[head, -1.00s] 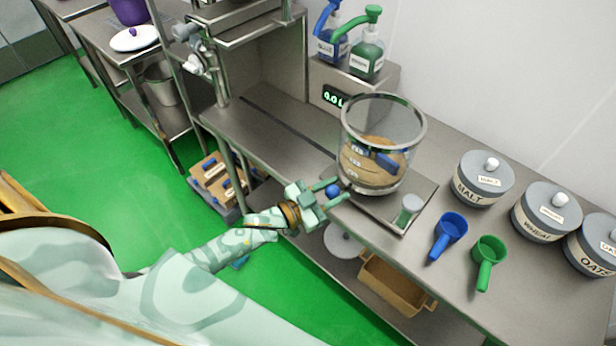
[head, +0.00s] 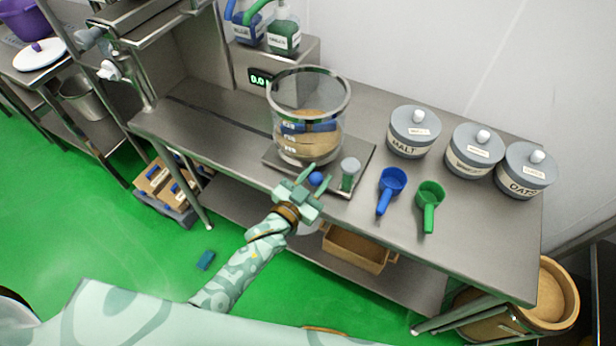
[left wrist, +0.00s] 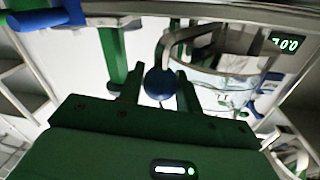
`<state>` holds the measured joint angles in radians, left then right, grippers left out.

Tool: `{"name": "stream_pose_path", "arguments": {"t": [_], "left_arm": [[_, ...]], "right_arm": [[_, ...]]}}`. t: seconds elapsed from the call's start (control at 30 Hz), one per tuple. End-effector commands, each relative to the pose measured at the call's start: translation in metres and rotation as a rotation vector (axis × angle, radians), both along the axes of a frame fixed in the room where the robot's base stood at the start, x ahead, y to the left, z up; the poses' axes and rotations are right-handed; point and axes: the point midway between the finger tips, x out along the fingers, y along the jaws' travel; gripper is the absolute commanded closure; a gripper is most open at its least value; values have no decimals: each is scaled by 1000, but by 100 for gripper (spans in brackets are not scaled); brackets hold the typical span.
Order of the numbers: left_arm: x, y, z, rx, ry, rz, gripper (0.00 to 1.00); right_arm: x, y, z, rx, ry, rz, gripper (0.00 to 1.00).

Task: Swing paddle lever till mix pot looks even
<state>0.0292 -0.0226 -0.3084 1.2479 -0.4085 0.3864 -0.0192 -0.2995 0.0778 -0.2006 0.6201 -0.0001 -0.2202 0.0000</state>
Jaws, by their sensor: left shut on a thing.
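The mix pot (head: 310,108) is a clear, steel-rimmed vessel on a steel plate on the bench, holding tan contents. A blue paddle (head: 318,126) shows inside it; whether the mix is even cannot be told at this size. The lever's blue ball knob (head: 316,179) is just in front of the pot's base. My left gripper (head: 314,177) is shut on this knob. In the left wrist view the knob (left wrist: 159,83) sits between the fingers, on a bent metal lever (left wrist: 190,38). My right gripper is not in view.
A small green-based shaker (head: 348,175) stands close right of the gripper. A blue scoop (head: 390,188) and a green scoop (head: 429,204) lie farther right, before lidded tubs, including malt (head: 412,138). Pump bottles (head: 283,33) stand behind the pot. A display (head: 260,79) is behind-left.

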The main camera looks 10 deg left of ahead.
Motion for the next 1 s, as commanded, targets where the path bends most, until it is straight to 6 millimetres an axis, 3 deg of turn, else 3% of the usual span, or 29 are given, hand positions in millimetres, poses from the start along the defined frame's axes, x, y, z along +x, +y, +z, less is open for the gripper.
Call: {"name": "stream_pose_path", "arguments": {"t": [0.53,0.57,0.6,0.63,1.0], "left_arm": [[1,-5,0,-1,-1,-2,100],[1,-5,0,0,-1,-2,61],[1,-5,0,-1,-1,-2,50],[1,-5,1,0,-1,-1,46],[-5,-1,0,0,1,0,46]], "right_arm": [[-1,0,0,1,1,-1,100],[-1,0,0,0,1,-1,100],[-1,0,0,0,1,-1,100],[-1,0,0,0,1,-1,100],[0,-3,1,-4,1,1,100]]}}
